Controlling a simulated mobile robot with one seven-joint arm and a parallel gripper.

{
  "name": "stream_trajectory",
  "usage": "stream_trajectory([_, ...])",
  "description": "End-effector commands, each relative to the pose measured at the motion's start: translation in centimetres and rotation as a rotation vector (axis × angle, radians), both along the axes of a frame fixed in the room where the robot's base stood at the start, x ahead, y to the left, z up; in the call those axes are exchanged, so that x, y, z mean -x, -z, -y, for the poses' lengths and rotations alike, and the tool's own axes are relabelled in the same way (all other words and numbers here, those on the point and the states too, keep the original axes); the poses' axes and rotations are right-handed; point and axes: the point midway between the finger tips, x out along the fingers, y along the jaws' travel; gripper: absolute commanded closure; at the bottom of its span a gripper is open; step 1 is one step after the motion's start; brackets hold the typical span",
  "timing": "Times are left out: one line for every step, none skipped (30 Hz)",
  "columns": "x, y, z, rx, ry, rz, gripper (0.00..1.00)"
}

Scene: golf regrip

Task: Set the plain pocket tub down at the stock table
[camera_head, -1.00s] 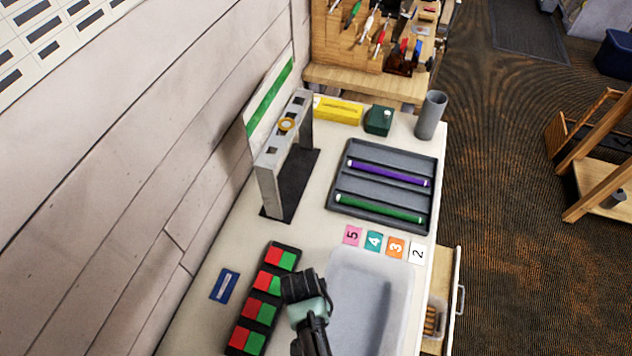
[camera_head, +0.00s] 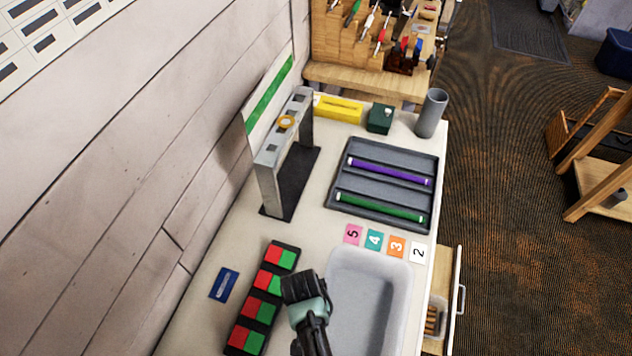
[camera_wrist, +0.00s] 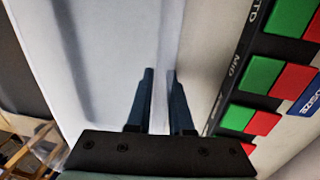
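The plain pocket tub (camera_head: 402,300) is a pale grey open tray at the front right of the stock table (camera_head: 215,255). It looks level and empty. It is on or just above the tabletop; I cannot tell which. My gripper (camera_head: 322,290) is at the tub's left long side. In the wrist view the two dark fingers (camera_wrist: 160,100) stand on either side of the tub's rim wall, with the wall filling the narrow gap. The tub's inside (camera_wrist: 100,50) lies left of the fingers there. The tub's near end is cut off in the head view.
A black strip of red and green blocks (camera_head: 262,300) lies close left of my gripper. Numbered cards (camera_head: 375,240) lie just beyond the tub, then a grey tray with purple and green grips (camera_head: 380,215). An open drawer (camera_head: 445,290) juts out right.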

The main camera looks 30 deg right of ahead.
Motion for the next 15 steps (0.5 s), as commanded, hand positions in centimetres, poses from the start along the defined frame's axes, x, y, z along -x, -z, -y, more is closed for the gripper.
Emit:
stream_trajectory([0.0, -0.02, 0.01, 0.0, 0.0, 0.0, 0.7])
stream_trajectory([0.01, -0.02, 0.01, 0.0, 0.0, 0.0, 0.65])
stream_trajectory([0.01, -0.02, 0.01, 0.0, 0.0, 0.0, 0.57])
stream_trajectory([0.01, -0.02, 0.01, 0.0, 0.0, 0.0, 0.52])
stream_trajectory([0.02, -0.02, 0.0, 0.0, 0.0, 0.0, 0.48])
stream_trajectory([0.02, -0.02, 0.0, 0.0, 0.0, 0.0, 0.48])
stream_trajectory([0.02, -0.02, 0.0, -0.001, 0.0, -0.001, 0.48])
stream_trajectory([0.03, -0.01, 0.0, -0.001, 0.0, -0.001, 0.48])
stream_trajectory([0.03, -0.01, 0.0, -0.001, 0.0, -0.001, 0.48])
stream_trajectory([0.03, -0.01, 0.0, -0.001, 0.0, -0.001, 0.48])
stream_trajectory([0.03, -0.01, 0.0, -0.001, 0.0, -0.001, 0.48])
stream_trajectory([0.05, 0.01, -0.02, -0.001, 0.0, -0.001, 0.48])
stream_trajectory([0.05, -0.01, -0.03, -0.001, 0.0, -0.001, 0.48])
stream_trajectory([0.04, -0.05, -0.02, -0.001, 0.0, -0.001, 0.48])
stream_trajectory([0.01, -0.18, -0.03, -0.001, 0.0, -0.001, 0.48])
